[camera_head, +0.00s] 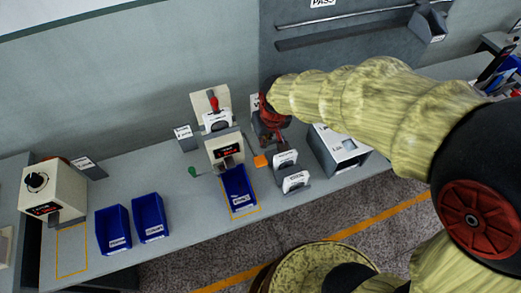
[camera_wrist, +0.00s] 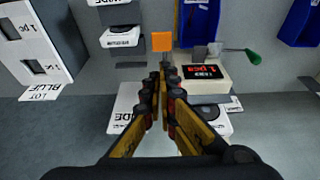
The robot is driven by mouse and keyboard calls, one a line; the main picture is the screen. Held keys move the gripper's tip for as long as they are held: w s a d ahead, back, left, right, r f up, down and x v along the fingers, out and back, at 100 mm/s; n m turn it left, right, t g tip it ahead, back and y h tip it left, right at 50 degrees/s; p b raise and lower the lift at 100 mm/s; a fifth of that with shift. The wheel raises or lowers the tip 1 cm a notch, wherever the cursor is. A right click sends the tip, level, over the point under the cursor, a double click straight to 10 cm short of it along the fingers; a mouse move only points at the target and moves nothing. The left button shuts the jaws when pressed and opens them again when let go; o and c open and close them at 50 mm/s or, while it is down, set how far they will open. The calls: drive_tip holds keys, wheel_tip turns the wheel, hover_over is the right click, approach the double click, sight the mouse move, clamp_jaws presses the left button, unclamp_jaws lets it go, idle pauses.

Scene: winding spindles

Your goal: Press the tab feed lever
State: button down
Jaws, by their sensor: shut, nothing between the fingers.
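A cream machine (camera_head: 224,150) with a black label stands at the middle of the bench; it also shows in the wrist view (camera_wrist: 192,88). An orange square paddle (camera_head: 260,161) sticks out at its right side, and a green-knobbed lever (camera_head: 192,171) at its left. I cannot read which one is the tab feed lever. In the wrist view the orange paddle (camera_wrist: 162,41) is just beyond my fingertips, and the green knob (camera_wrist: 253,57) is to the right. My gripper (camera_wrist: 166,70) is shut and empty, apart from the paddle. In the head view my gripper (camera_head: 269,123) is behind the paddle.
A blue bin (camera_head: 238,190) stands in front of the machine, with two more blue bins (camera_head: 114,230) to the left. A red-handled lever (camera_head: 213,103) rises behind the label.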

sight(261, 157)
drive_tip(key=shift+r, duration=0.1)
idle(0.3)
drive_tip(key=x, duration=0.4)
drive_tip(key=b+x, duration=0.1)
drive_tip(key=x, duration=0.4)
drive_tip(key=s+x, duration=0.1)
drive_tip(key=x, duration=0.3)
drive_tip(key=shift+w+f+b, duration=0.15)
drive_tip(key=shift+f+b, duration=0.25)
drive_tip(key=shift+f, duration=0.1)
drive_tip(key=shift+d, duration=0.1)
